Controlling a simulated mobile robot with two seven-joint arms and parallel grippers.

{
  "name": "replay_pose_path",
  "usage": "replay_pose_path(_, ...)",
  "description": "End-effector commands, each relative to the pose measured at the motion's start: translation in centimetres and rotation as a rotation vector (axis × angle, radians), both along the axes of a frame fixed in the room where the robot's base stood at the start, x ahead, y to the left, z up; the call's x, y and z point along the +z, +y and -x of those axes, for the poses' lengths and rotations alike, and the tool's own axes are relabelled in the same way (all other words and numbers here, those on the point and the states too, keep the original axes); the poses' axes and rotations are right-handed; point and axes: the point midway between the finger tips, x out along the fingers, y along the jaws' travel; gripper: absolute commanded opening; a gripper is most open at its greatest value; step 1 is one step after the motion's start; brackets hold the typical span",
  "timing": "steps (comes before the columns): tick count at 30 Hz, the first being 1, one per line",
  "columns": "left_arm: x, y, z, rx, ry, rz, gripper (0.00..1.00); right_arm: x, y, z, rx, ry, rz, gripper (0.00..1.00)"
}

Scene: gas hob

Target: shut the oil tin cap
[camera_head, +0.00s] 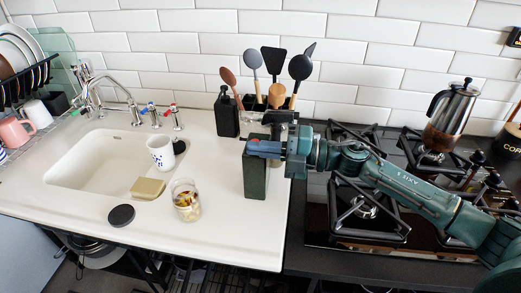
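A tall dark green tin (256,180), which looks like the oil tin, stands upright on the white counter near its right edge, beside the hob. My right gripper (258,148) comes in from the right and lies over the top of the tin. It hides the tin's top, so I cannot see the cap or whether it is open or shut. I cannot tell whether the gripper touches the tin or whether its fingers are open. My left gripper is not in view.
A black bottle (227,114) and a holder with several utensils (275,96) stand behind the tin. A glass jar (186,201), a black disc (121,215) and a white mug (161,153) are to the left. The gas hob (357,209) lies under my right arm.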

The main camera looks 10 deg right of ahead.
Motion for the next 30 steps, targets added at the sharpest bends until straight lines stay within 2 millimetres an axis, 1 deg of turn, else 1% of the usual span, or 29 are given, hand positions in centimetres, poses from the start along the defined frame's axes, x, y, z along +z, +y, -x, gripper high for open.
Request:
replay_pose_path(16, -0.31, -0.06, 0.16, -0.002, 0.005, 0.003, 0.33, -0.13, -0.01, 0.01, 0.000, -0.024, 0.011, 0.00)
replay_pose_path(25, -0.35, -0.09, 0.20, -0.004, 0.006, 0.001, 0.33, -0.12, 0.00, 0.02, 0.000, -0.023, 0.011, 0.24)
replay_pose_path(30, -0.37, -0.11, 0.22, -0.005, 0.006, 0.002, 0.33, -0.21, 0.01, 0.04, 0.001, -0.021, 0.011, 0.25)
